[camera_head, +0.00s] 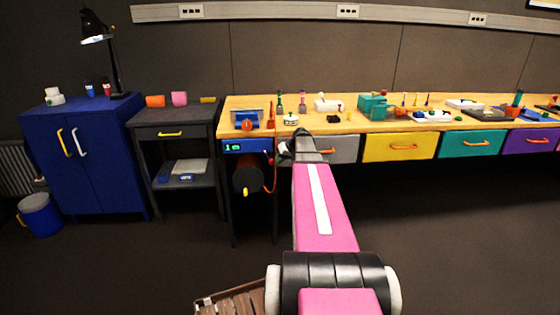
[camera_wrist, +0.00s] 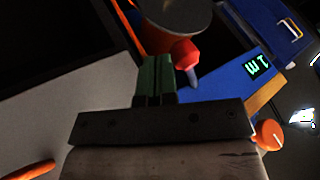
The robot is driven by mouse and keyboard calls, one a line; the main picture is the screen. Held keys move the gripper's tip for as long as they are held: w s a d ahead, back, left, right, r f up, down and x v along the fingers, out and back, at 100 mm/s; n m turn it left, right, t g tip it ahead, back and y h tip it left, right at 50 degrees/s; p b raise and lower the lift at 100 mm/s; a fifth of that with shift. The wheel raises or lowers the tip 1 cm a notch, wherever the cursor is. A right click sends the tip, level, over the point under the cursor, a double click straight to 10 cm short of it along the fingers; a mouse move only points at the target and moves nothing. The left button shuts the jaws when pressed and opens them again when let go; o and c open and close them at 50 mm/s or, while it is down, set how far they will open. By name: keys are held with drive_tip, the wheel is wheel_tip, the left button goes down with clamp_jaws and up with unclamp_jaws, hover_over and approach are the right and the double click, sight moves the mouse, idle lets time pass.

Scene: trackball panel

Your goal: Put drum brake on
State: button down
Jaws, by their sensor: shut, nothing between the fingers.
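A dark drum (camera_head: 247,178) with a yellow tip hangs below the left end of the workbench, under a blue panel (camera_head: 248,146) with a lit green display. A red part (camera_head: 270,161) sits at the panel's right side, by the drum. In the wrist view a red knob (camera_wrist: 185,52) with a grey-blue tip shows just right of my fingertips, below a round grey face (camera_wrist: 178,12). My gripper (camera_wrist: 155,62) is shut and empty, close to the knob; I cannot tell whether they touch. Which part is the brake, and its setting, is not clear.
The workbench top (camera_head: 375,126) holds many small items. Grey, yellow (camera_head: 400,147), teal and purple drawers line its front. A dark side table (camera_head: 180,133) and a blue cabinet (camera_head: 85,150) stand left. A wooden crate (camera_head: 235,302) is on the floor near my arm.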

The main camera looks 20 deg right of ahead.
drive_tip(key=shift+s+a, duration=0.1)
drive_tip(key=shift+s+a+m, duration=0.1)
drive_tip(key=shift+a+m, duration=0.1)
drive_tip(key=shift+m, duration=0.2)
drive_tip(key=shift+s+a, duration=0.1)
drive_tip(key=shift+a, duration=0.05)
drive_tip(key=a+m+t+h, duration=0.2)
drive_tip(key=a+m+h, duration=0.2)
drive_tip(key=a+m, duration=0.2)
drive_tip(key=shift+a+m, duration=0.3)
drive_tip(key=shift+a, duration=1.1)
